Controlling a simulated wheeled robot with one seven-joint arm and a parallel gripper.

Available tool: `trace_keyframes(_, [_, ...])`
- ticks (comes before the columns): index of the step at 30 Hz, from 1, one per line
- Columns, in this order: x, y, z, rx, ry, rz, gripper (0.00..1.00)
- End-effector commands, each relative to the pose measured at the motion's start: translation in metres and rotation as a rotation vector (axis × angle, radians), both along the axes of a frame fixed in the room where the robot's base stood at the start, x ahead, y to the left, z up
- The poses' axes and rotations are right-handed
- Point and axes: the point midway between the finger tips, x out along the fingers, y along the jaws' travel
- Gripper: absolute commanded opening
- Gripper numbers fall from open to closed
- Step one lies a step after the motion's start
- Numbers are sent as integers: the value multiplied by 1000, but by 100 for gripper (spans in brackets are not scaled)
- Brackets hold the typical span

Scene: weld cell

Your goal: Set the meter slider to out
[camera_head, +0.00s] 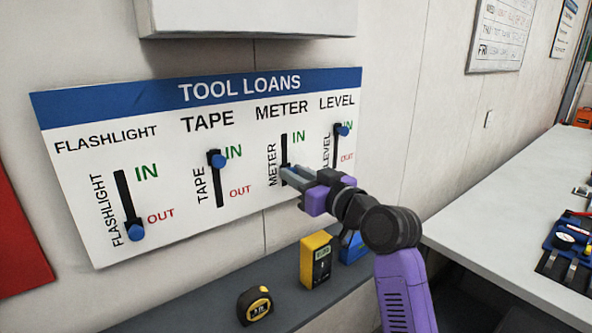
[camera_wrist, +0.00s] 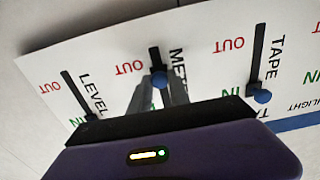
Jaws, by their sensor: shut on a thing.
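The meter slider is a blue knob (camera_wrist: 158,79) on a black vertical slot (camera_head: 284,148) under METER on the tool loans board (camera_head: 75,240). My gripper (camera_head: 286,173) is shut on this knob, with its fingers on either side in the wrist view (camera_wrist: 158,86). The head view shows bare slot above the fingers, beside the green IN. The wrist view is upside down and shows a short piece of slot beyond the knob on the OUT side. The knob stands in the OUT half, short of that end. My gripper hides the slot's lower part in the head view.
The level knob (camera_head: 343,130) and tape knob (camera_head: 218,161) are at IN; the flashlight knob (camera_head: 136,232) is at OUT. A yellow meter (camera_head: 316,260) and a tape measure (camera_head: 254,304) stand on the shelf (camera_head: 200,305) below. A white bench (camera_head: 490,225) is at right.

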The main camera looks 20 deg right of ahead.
Motion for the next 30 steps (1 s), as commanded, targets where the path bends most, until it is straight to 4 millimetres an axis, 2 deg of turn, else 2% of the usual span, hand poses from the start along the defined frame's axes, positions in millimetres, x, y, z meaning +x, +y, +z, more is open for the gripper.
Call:
trace_keyframes(1, [0,0,-16,0,2,0,0])
trace_keyframes(3, [0,0,-24,1,1,-1,0])
trace_keyframes(15, [0,0,-30,0,7,0,0])
trace_keyframes(16, [0,0,-30,0,7,0,28])
trace_keyframes(18, [0,0,-30,0,7,0,42])
trace_keyframes(30, [-5,-2,-28,-1,2,-1,44])
